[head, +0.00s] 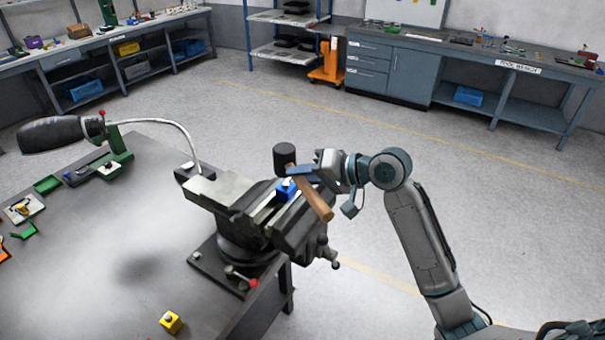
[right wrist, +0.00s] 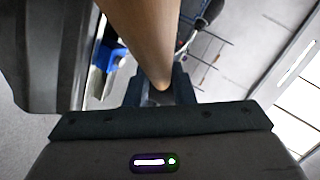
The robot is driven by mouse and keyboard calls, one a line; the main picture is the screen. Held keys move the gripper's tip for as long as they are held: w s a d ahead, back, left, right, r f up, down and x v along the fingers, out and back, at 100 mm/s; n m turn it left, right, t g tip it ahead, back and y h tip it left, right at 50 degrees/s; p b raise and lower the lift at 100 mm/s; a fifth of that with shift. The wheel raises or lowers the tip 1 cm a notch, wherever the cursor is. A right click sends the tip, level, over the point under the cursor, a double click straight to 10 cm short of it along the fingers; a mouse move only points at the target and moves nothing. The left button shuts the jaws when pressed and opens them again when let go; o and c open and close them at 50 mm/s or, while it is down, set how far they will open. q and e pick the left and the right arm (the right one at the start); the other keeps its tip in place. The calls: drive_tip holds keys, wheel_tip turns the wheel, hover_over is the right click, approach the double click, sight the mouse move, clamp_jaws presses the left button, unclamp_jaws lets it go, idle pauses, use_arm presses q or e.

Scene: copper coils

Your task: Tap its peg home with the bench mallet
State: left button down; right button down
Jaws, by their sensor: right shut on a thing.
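My right gripper (head: 303,171) is shut on the wooden handle of the mallet (head: 317,194), close to its black head (head: 284,156). The mallet is held above the bench vise (head: 237,199), with its handle slanting down to the right. A blue block (head: 283,193) sits at the vise jaws below the mallet. A small pale peg top (head: 288,183) shows on the block; how far it stands out is too small to tell. In the right wrist view the mallet handle (right wrist: 140,38) runs between my fingers, with part of the blue block behind it. My left gripper is out of view.
The vise stands at the corner of a grey table (head: 110,275). A yellow block (head: 171,322) lies near the front edge. A black lamp (head: 50,134) with a curved arm reaches over the table's left. Green and orange pieces lie at far left. Open floor lies to the right.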

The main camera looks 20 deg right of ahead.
idle(0.3)
wheel_tip(320, 180, down, 4)
drive_tip(key=shift+f+b, duration=0.15)
drive_tip(key=shift+b, duration=0.9)
wheel_tip(320, 180, up, 3)
drive_tip(key=p, duration=0.3)
drive_tip(key=shift+p, duration=0.3)
wheel_tip(320, 180, up, 3)
drive_tip(key=shift+f+p, duration=0.15)
drive_tip(key=shift+p, duration=0.7)
drive_tip(key=shift+r, duration=1.25)
